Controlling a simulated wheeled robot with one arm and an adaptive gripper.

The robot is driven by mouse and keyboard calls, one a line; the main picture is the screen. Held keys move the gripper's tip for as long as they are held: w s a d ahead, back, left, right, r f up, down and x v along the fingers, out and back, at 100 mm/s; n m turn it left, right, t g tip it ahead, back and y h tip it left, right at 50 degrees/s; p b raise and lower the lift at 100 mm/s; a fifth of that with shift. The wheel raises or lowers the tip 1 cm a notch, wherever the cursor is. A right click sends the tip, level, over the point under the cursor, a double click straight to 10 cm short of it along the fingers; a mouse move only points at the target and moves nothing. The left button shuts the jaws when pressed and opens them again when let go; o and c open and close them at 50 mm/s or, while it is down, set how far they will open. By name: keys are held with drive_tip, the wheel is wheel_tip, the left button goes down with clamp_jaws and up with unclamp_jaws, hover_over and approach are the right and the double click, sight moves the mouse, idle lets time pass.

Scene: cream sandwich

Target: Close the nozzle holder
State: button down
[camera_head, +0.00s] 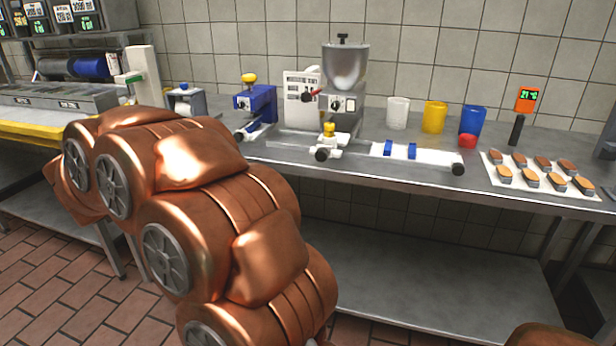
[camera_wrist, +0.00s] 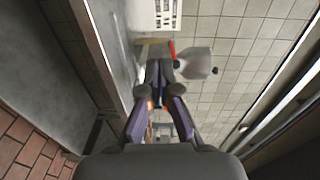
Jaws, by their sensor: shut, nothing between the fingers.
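The depositor machine with a steel hopper (camera_head: 345,68) stands on the steel counter in the head view. Below its hopper, at the front, is a white fitting with a yellow knob (camera_head: 329,129) and a dark round end. This may be the nozzle holder, but I cannot tell for sure or see whether it is open. In the wrist view the hopper (camera_wrist: 197,63) appears turned sideways, beyond my gripper (camera_wrist: 160,94). The gripper's fingers converge, shut and empty, and look apart from the machine. In the head view I cannot make out my gripper.
A blue unit with a yellow knob (camera_head: 255,103) stands left of the machine. White, yellow (camera_head: 434,117) and blue cups stand to the right, near a tray of small cakes (camera_head: 496,183). A white slide rail (camera_head: 430,160) runs along the counter front. A lower shelf lies beneath.

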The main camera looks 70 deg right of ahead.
drive_tip(key=s+d+f+m+g+b, duration=0.1)
drive_tip(key=s+f+m+g+b, duration=0.1)
drive_tip(key=s+f+m+g, duration=0.45)
drive_tip(key=m+g+y+b, duration=0.2)
drive_tip(key=g+y+b, duration=0.1)
drive_tip(key=g, duration=0.3)
approach(326, 158)
drive_tip(key=s+d, duration=0.3)
drive_tip(key=s, duration=0.1)
drive_tip(key=shift+d+r+t, duration=0.15)
drive_tip(key=shift+d, duration=0.3)
drive_tip(key=shift+d+r+t, duration=0.1)
drive_tip(key=shift+d+r, duration=0.1)
drive_tip(key=shift+d, duration=0.25)
